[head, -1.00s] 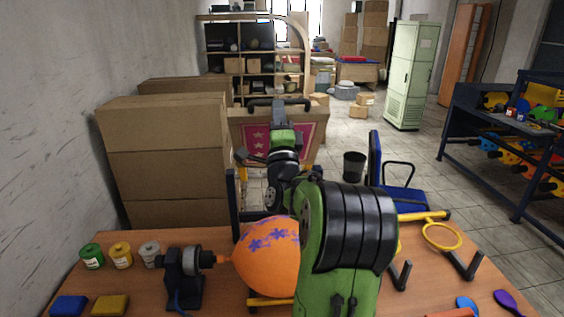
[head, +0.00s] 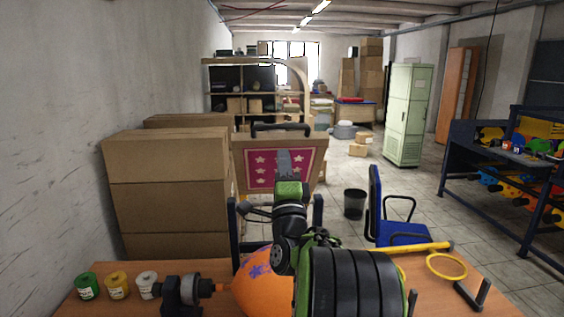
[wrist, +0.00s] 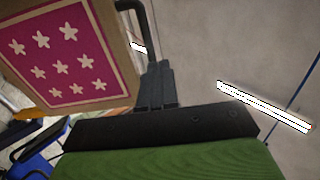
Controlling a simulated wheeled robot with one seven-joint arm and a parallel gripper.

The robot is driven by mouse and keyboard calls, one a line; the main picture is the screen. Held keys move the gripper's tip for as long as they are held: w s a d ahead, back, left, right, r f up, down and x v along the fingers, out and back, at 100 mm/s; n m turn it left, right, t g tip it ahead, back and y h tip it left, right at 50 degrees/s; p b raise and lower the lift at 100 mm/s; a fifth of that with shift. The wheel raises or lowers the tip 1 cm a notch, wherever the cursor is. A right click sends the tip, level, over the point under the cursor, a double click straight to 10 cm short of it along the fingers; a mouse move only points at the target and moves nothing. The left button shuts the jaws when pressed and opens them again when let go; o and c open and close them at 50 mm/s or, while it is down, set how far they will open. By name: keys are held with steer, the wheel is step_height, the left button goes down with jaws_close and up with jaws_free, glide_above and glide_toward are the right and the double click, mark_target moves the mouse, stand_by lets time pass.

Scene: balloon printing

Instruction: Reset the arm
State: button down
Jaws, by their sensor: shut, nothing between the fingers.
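My arm reaches forward over the wooden table in the head view. My gripper (head: 284,160) points up and away from me, in front of the board with white stars on a magenta panel (head: 258,172). It is shut and empty. In the wrist view the two dark fingers (wrist: 157,85) stand together with nothing between them, and the starred board (wrist: 65,55) is to their left. An orange balloon with purple marks (head: 262,292) sits on the table at the nozzle of a dark device (head: 182,290). My arm hides part of the balloon.
Green, yellow and white paint bottles (head: 117,285) stand at the table's left. A yellow ring-ended bar (head: 445,266) is at the right. Large cardboard boxes (head: 165,195) stand behind the table on the left. A blue chair (head: 402,232) is beyond the table.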

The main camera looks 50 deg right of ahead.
steer(key=s+a+b, duration=0.1)
steer(key=s+a+f, duration=0.1)
steer(key=a, duration=0.1)
steer(key=s+a+b, duration=0.1)
steer(key=shift+s+a+f+b, duration=0.2)
steer(key=shift+s+f+b, duration=0.1)
steer(key=w+a+f+n+t+y, duration=0.1)
steer(key=w+a+f+n+y, duration=0.3)
steer(key=w+a+n+y, duration=0.25)
steer(key=w+a+f+n+y, duration=0.35)
steer(key=a+n+y, duration=0.3)
steer(key=a, duration=0.35)
steer(key=s+a+f+n+g+y, duration=0.35)
steer(key=a+f+n, duration=0.35)
steer(key=a, duration=0.3)
steer(key=s+a+f+n+g+y, duration=0.1)
steer(key=s+a+f+n+g, duration=0.2)
steer(key=s, duration=0.5)
steer(key=s+a+f+n+g+y, duration=0.1)
steer(key=s+a+f+n+g, duration=0.3)
steer(key=s+f, duration=0.4)
steer(key=shift+s+n+g, duration=0.3)
steer(key=shift+s+g, duration=0.4)
steer(key=shift+g, duration=0.15)
